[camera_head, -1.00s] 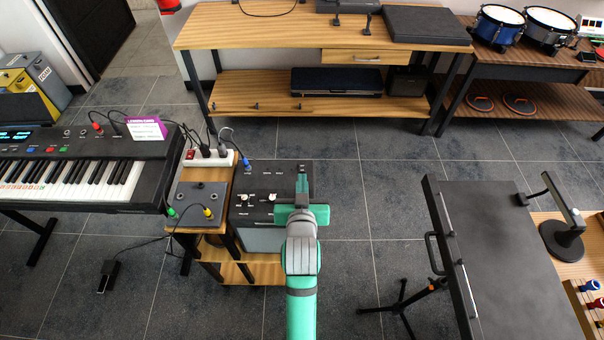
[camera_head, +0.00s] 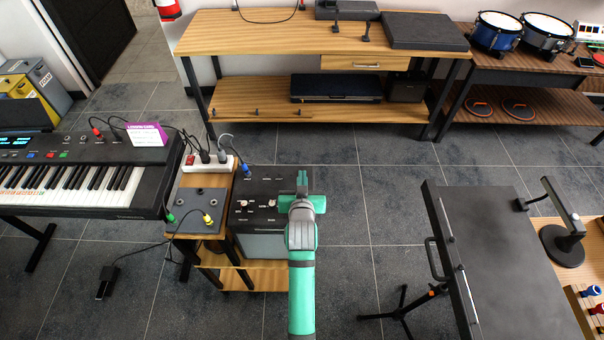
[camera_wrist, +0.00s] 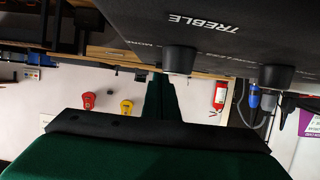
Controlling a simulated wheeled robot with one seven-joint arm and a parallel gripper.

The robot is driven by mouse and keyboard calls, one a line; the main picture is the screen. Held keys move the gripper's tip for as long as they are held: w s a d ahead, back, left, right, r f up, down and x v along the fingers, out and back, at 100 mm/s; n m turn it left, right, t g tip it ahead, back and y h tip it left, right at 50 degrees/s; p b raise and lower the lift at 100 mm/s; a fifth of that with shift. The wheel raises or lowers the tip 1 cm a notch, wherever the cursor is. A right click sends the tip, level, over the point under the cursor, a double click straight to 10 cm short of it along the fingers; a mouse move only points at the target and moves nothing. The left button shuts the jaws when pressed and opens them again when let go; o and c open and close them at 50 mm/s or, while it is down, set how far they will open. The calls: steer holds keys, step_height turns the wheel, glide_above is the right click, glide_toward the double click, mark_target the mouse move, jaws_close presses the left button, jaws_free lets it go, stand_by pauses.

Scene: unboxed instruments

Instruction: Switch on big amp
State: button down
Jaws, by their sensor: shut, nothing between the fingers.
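The big amp (camera_head: 256,188) is a black box with a knobbed top panel and a grey front, left of my gripper in the head view. Its panel also fills the top of the wrist view (camera_wrist: 222,36), upside down, with the word TREBLE and two black knobs (camera_wrist: 179,61). My gripper (camera_head: 302,180) is over or beside the amp's right edge. Its shut, empty fingers show in the wrist view (camera_wrist: 160,98), close to the panel; I cannot tell whether they touch it. I cannot make out a power switch; my gripper covers part of the panel's right side.
A wooden stand (camera_head: 186,236) with a grey pedal box (camera_head: 190,203) and a white power strip (camera_head: 222,163) stands left of the amp. Cables run there. A keyboard (camera_head: 80,185) is further left.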

steer(key=shift+f, duration=0.25)
steer(key=shift+s+f, duration=0.1)
steer(key=shift+f, duration=0.2)
steer(key=shift+r, duration=0.85)
steer(key=shift+r, duration=0.1)
steer(key=shift+r, duration=0.25)
step_height(320, 180, up, 4)
steer(key=shift+s+f, duration=0.15)
steer(key=s, duration=1)
steer(key=shift+r, duration=0.4)
